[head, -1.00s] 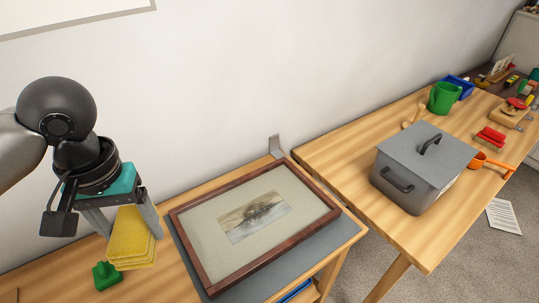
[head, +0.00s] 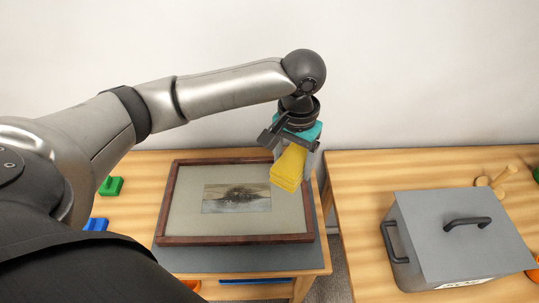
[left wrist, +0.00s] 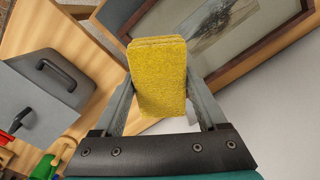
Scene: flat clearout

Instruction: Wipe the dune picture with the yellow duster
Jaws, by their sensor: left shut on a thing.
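The dune picture (head: 237,197) lies flat in a dark wooden frame with a pale mount, on a grey mat (head: 230,259) on the wooden table. My left gripper (head: 294,160) is shut on the yellow duster (head: 289,167), over the right side of the frame. In the left wrist view the duster (left wrist: 158,75) sits between both fingers, with the framed picture (left wrist: 215,20) beyond it. I cannot tell whether the duster touches the frame. The duster and gripper hide part of the frame's upper right side. My right gripper does not show.
A grey lidded box (head: 455,240) with black handles stands on the second table (head: 360,190) at right, across a gap. A green block (head: 111,186) and a blue block (head: 96,224) lie left of the frame. A wall runs behind.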

